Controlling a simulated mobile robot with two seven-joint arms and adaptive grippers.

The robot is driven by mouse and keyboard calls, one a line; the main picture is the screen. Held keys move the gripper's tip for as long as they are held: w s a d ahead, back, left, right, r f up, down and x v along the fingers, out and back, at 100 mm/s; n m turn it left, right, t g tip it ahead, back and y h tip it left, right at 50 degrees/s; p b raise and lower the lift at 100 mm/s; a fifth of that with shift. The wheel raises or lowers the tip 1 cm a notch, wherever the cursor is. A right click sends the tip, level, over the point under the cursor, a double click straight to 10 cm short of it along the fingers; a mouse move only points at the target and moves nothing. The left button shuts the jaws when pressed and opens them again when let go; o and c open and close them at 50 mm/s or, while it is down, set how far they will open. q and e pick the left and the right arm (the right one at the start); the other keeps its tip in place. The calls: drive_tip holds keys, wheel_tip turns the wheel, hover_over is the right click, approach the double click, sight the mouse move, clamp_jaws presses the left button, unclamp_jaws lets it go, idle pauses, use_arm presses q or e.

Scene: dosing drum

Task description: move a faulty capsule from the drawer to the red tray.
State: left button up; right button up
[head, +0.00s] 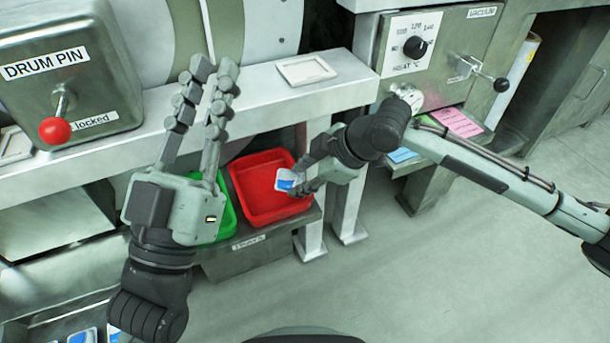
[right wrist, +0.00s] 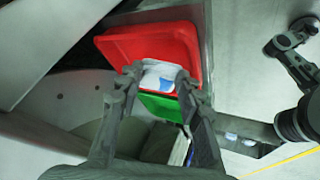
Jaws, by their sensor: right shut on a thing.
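My right gripper (head: 304,182) is shut on a white and blue capsule (head: 286,180). The capsule also shows between its fingertips in the right wrist view (right wrist: 158,76). In the head view gripper and capsule overlap the right part of the red tray (head: 262,213); the height above it is hard to tell. The visible floor of the red tray is empty, and it also shows in the right wrist view (right wrist: 112,45). The drawer (head: 38,326) at the lower left holds several white and blue capsules, partly cut off. My left gripper (head: 214,68) is open and empty, raised left of the trays.
A green tray (head: 228,222) sits left of the red one, partly hidden by my left gripper. A white post (head: 347,210) stands right of the trays, and a white ledge (head: 275,98) runs above them. A red-knobbed lever (head: 55,130) sticks out at the left.

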drive_tip(key=shift+f, duration=0.15)
drive_tip(key=o, duration=0.7)
drive_tip(key=v, duration=1.2)
drive_tip(key=shift+w, duration=0.1)
